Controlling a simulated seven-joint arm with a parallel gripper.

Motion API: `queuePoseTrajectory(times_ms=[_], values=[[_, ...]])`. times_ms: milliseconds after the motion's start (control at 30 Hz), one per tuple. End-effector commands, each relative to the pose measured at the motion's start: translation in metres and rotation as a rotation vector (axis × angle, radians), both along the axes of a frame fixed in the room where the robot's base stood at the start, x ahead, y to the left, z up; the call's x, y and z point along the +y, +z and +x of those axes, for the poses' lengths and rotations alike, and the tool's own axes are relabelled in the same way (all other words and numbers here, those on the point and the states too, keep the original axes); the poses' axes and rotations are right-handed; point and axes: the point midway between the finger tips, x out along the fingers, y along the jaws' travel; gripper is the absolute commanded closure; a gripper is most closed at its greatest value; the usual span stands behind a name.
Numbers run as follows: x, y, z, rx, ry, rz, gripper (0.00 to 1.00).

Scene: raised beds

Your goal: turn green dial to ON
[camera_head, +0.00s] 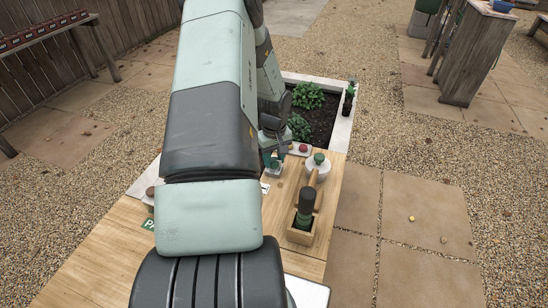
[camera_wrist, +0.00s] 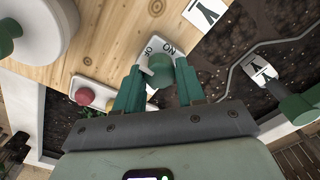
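The green dial (camera_wrist: 160,72) sits on a white plate (camera_wrist: 150,46) marked ON and OFF. A small white pointer on the dial's left side seems to point toward the OFF side. My gripper (camera_wrist: 159,70) has its two green fingers on either side of the dial, with a narrow gap seeming to show at each side. Firm contact is not visible. In the head view my gripper (camera_head: 272,158) is over the plate at the wooden table's far edge, and my arm hides much of the dial.
A white round object with a green top (camera_head: 318,163) and a wooden box (camera_head: 301,232) holding a dark green item stand right. A planted bed (camera_head: 318,124) lies beyond.

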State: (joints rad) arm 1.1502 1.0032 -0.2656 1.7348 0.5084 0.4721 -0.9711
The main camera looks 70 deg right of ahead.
Motion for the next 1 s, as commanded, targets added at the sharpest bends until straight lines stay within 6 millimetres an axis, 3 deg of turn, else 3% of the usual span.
queuePoseTrajectory(times_ms=[33,200,567,1000], values=[[0.0000,0.0001,0.0000,0.000,0.000,0.000,0.70],[0.0001,0.0002,0.0000,0.000,0.000,0.000,0.95],[0.0003,0.0004,0.0000,0.000,-0.063,0.001,0.95],[0.0006,0.0005,-0.0003,0.001,-0.413,0.002,0.95]])
